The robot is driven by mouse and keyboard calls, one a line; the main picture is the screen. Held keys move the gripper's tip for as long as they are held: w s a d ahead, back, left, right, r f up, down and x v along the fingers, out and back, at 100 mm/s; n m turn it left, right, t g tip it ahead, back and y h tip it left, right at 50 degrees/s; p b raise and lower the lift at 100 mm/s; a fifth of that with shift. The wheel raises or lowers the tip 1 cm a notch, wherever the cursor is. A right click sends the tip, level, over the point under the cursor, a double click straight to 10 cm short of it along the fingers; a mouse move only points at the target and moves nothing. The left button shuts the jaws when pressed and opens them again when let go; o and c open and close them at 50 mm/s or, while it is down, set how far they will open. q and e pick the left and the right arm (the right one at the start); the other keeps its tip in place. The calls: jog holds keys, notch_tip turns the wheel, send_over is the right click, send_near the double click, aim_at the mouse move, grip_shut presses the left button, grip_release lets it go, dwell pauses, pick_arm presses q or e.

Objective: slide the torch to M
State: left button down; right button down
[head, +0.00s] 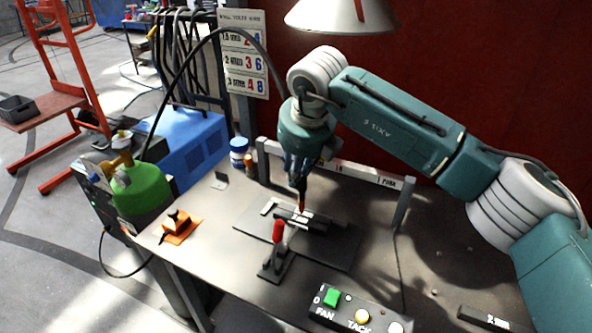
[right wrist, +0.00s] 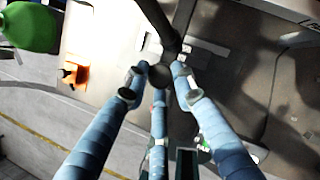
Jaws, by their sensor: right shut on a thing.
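My right gripper (head: 297,178) comes down from above over the work table and is shut on the torch (head: 301,198). The torch's orange lower end points down at the light metal pieces (head: 293,213) on the dark plate (head: 338,256); I cannot tell whether it touches them. In the right wrist view the blue-grey fingers (right wrist: 158,82) close around the dark torch (right wrist: 168,46), which partly hides the plate. I cannot make out a mark reading M. My left gripper is not in view.
A red-handled clamp (head: 279,232) stands just in front of the metal pieces. A rail (head: 355,172) runs behind. A button box (head: 358,312) is at the front edge. An orange block (head: 178,222) sits left; a green cylinder (head: 142,187) stands beyond. The table's right side is mostly clear.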

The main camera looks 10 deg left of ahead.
jog(key=c, duration=1.4)
grip_release()
jog(key=shift+w+r, duration=0.15)
jog(key=shift+r, duration=0.1)
jog(key=shift+d+f, duration=0.1)
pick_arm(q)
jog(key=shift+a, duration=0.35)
pick_arm(e)
jog(key=v, duration=1.2)
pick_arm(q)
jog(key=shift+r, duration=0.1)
